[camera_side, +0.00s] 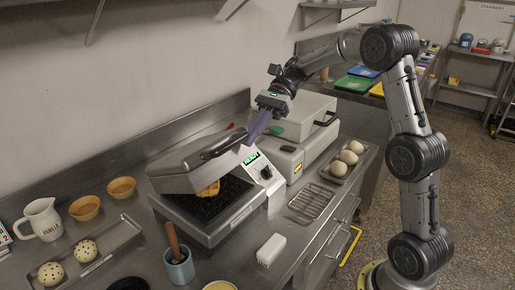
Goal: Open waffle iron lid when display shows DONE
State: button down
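The waffle iron (207,215) stands on the steel counter. Its grey lid (185,160) is partly raised and tilted, with a gap above the dark grid plate. Part of a golden waffle (209,190) shows under the lid. The lid's dark handle (224,144) is at its right front. A small green-lit display (250,158) is on the panel beside the lid; its word is too small to read surely. My gripper (251,138) points down just right of the handle, with purple fingers close to it. Contact and the finger gap cannot be made out.
A second closed machine (300,112) stands behind my gripper. A tray of pale round buns (348,158) and a wire rack (311,202) lie to the right. A blue-grey cup with a wooden-handled tool (179,267) and a white block (271,250) stand in front.

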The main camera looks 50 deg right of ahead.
jog(key=w+r, duration=0.9)
jog(key=w, duration=0.3)
jog(key=shift+w+r, duration=0.25)
jog(key=shift+r, duration=0.1)
jog(key=shift+w, duration=0.1)
dwell(0.8)
